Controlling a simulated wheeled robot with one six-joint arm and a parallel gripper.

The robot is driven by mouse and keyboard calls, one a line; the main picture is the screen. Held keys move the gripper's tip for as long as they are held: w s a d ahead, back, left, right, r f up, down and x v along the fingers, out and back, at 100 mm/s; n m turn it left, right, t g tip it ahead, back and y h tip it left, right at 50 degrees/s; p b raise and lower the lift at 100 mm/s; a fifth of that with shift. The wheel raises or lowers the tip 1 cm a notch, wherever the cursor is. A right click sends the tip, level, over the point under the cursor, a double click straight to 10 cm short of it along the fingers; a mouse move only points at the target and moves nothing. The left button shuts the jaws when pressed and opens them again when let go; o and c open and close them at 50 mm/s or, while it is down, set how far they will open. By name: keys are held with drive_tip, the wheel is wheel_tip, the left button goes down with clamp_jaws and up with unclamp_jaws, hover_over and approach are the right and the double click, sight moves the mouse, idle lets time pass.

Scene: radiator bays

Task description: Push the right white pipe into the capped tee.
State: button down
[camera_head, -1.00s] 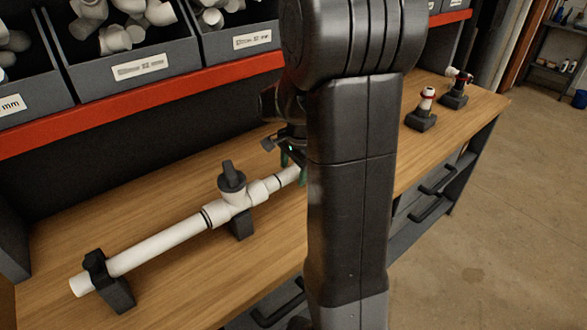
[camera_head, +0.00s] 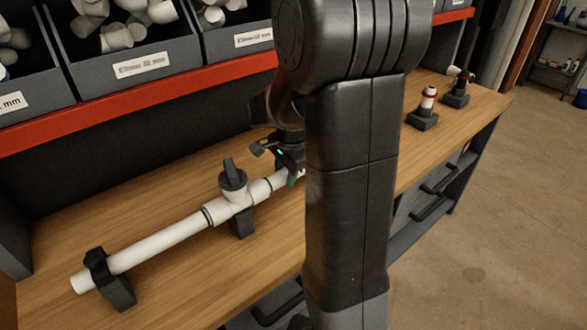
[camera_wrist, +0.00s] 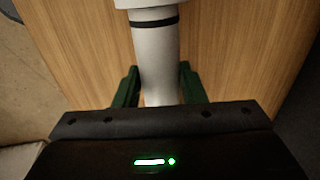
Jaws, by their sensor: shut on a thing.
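The white tee (camera_head: 238,197) sits on a dark stand with a dark cap (camera_head: 232,175) on its upward branch. The left white pipe (camera_head: 160,241) meets the tee's left side. The right white pipe (camera_head: 281,181) lies in line with the tee's right side. In the wrist view this pipe (camera_wrist: 155,55) has a black ring around it, with a short white stretch between ring and tee edge (camera_wrist: 150,3). My gripper (camera_wrist: 159,70) is shut on this pipe, with green fingers on both sides. My arm hides the pipe's far right part in the head view.
A dark clamp stand (camera_head: 108,282) holds the left pipe's outer end. Bins of white fittings (camera_head: 120,50) stand above a red shelf edge (camera_head: 130,107). Two small stands with fittings (camera_head: 424,110) are at the bench's right end. The wooden bench in front of the pipes is clear.

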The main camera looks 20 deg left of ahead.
drive_tip(key=shift+s+a, duration=0.2)
drive_tip(key=shift+s, duration=0.15)
drive_tip(key=c, duration=1.2)
unclamp_jaws()
drive_tip(key=shift+o, duration=1.4)
drive_tip(key=shift+s+a, duration=0.1)
